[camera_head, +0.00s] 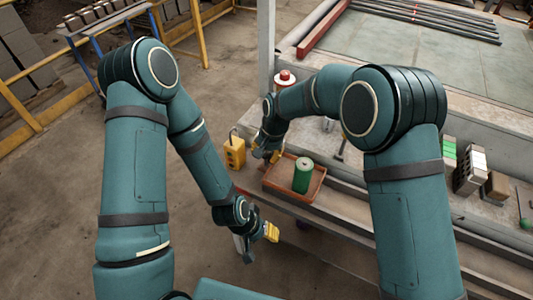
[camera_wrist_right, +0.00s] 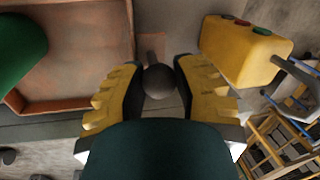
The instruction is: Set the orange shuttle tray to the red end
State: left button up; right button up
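The orange shuttle tray (camera_head: 316,190) lies on the ledge of the grey bench, with a green cylinder (camera_head: 303,174) standing in it. In the right wrist view the tray (camera_wrist_right: 85,105) and green cylinder (camera_wrist_right: 18,52) show at upper left. A dark round knob (camera_wrist_right: 159,81) shows beside the tray. My right gripper (camera_wrist_right: 160,88) is open, with its yellow-padded fingers on either side of the knob; I cannot tell whether they touch it. In the head view my right gripper (camera_head: 268,155) is at the tray's left end. My left gripper (camera_head: 271,232) hangs below, apart from the tray; its opening is unclear.
A yellow control box (camera_head: 235,152) stands left of the tray, close to my right gripper. A red strip (camera_head: 243,191) shows near the tray's left end. A red-topped white object (camera_head: 285,79) stands behind my right arm. Blocks (camera_head: 469,172) sit at right.

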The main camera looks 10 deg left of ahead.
jog(key=o, duration=0.5)
jog(key=shift+w+a, duration=0.1)
jog(key=shift+a, duration=0.2)
jog(key=shift+c, duration=0.2)
jog(key=shift+d+r, duration=0.1)
jog(key=shift+d, duration=0.05)
notch_tip(320, 180, up, 12)
jog(key=d, duration=0.2)
jog(key=shift+d+f, duration=0.1)
jog(key=shift+f, duration=0.1)
